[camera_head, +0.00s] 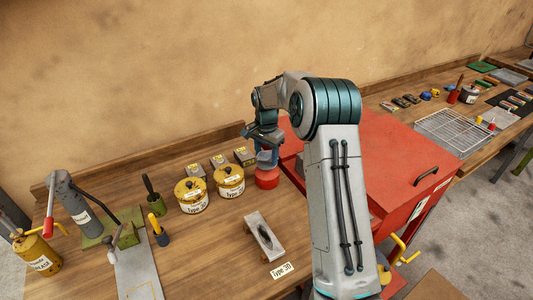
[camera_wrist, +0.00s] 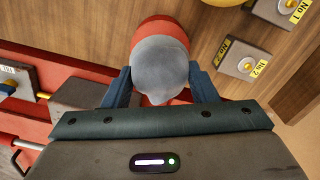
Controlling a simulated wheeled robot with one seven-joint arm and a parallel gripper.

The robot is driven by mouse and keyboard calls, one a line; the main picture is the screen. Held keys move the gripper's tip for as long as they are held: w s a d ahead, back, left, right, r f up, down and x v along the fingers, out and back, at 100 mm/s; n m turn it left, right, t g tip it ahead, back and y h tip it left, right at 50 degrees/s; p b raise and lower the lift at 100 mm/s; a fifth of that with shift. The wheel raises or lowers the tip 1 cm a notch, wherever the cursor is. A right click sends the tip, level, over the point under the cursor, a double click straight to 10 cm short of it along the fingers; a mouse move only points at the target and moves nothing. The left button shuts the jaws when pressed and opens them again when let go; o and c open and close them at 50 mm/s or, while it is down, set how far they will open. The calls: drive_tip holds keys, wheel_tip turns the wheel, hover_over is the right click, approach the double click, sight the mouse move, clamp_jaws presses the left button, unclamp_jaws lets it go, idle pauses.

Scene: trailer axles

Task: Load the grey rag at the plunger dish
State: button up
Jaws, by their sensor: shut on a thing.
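My gripper (camera_wrist: 160,84) is shut on a rounded grey thing, which looks like the grey rag (camera_wrist: 160,66), with a blue finger on each side. In the head view my gripper (camera_head: 266,157) is low over the workbench, right above a round red dish (camera_head: 266,180). The red dish also shows behind the rag in the wrist view (camera_wrist: 158,24) and looks like the plunger dish. I cannot tell whether the rag touches it. In the head view my fingers mostly hide the rag.
Two yellow pots (camera_head: 191,196) stand left of the dish, with small labelled grey blocks (camera_head: 220,162) behind. A red cabinet (camera_head: 400,160) stands close on the right. Bare wood lies between dish and tray.

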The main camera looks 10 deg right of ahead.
sight(266, 153)
drive_tip(key=shift+f+b, duration=0.55)
drive_tip(key=shift+f, duration=0.25)
idle(0.8)
drive_tip(key=shift+r, duration=0.1)
idle(0.5)
drive_tip(key=shift+r+p, duration=2.05)
drive_tip(key=shift+r, duration=1.4)
